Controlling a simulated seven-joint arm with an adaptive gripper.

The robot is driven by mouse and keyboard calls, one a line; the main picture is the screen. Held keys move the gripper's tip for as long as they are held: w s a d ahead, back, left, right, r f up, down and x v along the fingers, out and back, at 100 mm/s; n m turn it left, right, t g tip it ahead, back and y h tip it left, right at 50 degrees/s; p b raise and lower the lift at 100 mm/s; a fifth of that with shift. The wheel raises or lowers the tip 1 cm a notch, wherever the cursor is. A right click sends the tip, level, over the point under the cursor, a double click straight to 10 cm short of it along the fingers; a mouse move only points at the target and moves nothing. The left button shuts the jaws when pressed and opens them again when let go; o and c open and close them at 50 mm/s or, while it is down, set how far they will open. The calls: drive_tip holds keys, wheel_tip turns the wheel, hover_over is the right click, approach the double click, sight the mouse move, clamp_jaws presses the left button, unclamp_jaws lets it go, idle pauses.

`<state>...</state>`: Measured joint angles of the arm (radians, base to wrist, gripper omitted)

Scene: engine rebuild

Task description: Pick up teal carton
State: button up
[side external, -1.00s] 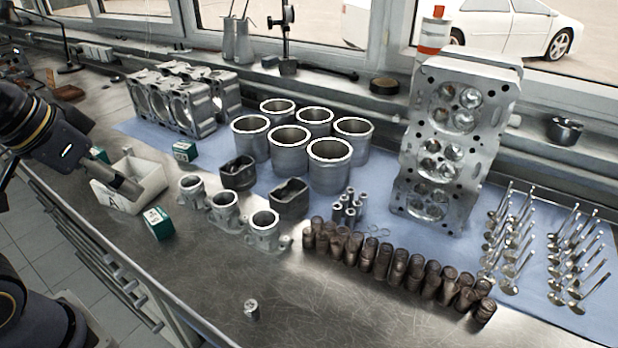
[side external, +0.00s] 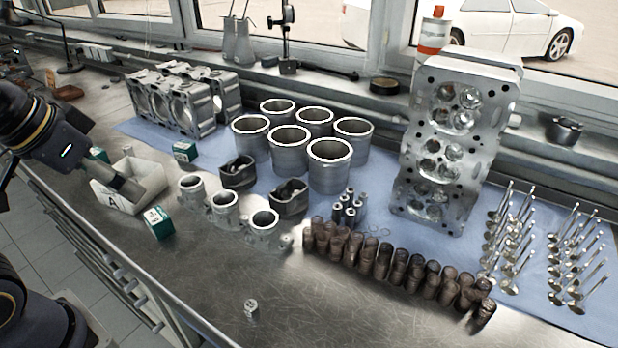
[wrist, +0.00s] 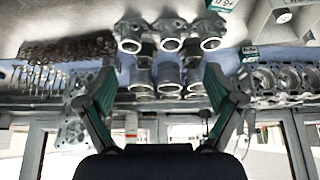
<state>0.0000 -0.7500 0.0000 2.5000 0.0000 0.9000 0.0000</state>
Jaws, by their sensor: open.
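A teal and white carton (side external: 158,222) stands on the steel bench, just right of the white bin. A second teal carton (side external: 185,151) is farther back by the blue mat's edge, and a third teal patch (side external: 100,155) shows behind my gripper. In the wrist view, one carton (wrist: 222,4) is cut off by the top edge and another (wrist: 248,54) lies right of centre. My gripper (side external: 130,188) appears in front of the white bin in the side view; its height above the bin is unclear. In the wrist view my gripper (wrist: 158,76) is open, with wide-apart fingers and nothing between them.
The white bin (side external: 148,190) is marked A. Metal housings (side external: 224,207), cylinder liners (side external: 289,150) and brown cylindrical parts (side external: 385,262) stand to the right. A small metal part (side external: 251,308) sits on the otherwise clear front bench.

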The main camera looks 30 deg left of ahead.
drive_tip(key=m+g, duration=0.2)
drive_tip(key=g, duration=0.4)
hover_over(156, 215)
wheel_tip(156, 215, down, 6)
drive_tip(key=f, duration=1)
drive_tip(key=shift+s, duration=0.3)
drive_tip(key=shift+w+f, duration=0.15)
drive_tip(key=shift+f, duration=1.4)
drive_tip(key=shift+w+f, duration=0.15)
drive_tip(key=shift+f, duration=1.4)
drive_tip(key=c, duration=1.3)
